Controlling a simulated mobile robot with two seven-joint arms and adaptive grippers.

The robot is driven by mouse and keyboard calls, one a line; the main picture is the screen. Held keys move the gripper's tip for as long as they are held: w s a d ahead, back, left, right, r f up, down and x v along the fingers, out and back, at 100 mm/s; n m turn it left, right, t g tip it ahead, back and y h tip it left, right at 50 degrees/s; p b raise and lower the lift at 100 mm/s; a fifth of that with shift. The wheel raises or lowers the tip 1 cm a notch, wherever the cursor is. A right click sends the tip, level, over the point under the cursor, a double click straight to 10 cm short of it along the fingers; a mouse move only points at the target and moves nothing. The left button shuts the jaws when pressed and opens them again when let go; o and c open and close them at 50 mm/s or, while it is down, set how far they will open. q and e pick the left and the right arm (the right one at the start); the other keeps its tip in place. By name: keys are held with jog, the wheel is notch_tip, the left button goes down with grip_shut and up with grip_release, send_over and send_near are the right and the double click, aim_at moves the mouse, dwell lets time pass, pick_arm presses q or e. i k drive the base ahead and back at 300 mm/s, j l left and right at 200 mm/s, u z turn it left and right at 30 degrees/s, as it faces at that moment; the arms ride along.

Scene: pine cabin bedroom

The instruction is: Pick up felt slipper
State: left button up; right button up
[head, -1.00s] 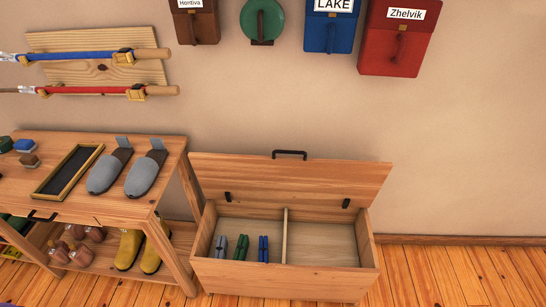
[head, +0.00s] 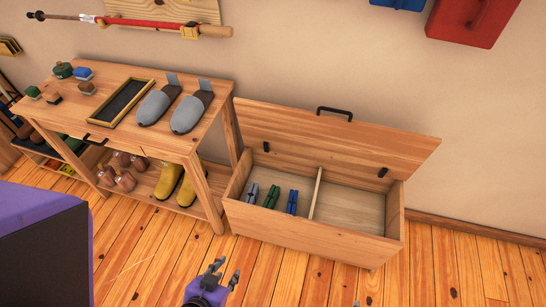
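Two grey felt slippers with dark insides and upright heel tabs lie side by side on the wooden bench top (head: 82,122), the left slipper (head: 156,106) next to a dark tray and the right slipper (head: 187,115) near the bench's right end. Nothing touches them. My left gripper (head: 224,273) is low at the bottom of the head view, in front of the bench and chest, well apart from the slippers. Its fingers are spread and empty. Only a tiny grey tip, perhaps of my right gripper, shows at the bottom edge.
An open wooden chest (head: 312,234) with a divider stands right of the bench, holding clothespin-like blue and green items. A framed dark tray (head: 131,100) and several brushes share the bench top. Floor in front is clear.

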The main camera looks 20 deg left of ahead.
aim_at(156, 104)
jog(key=u, duration=1.4)
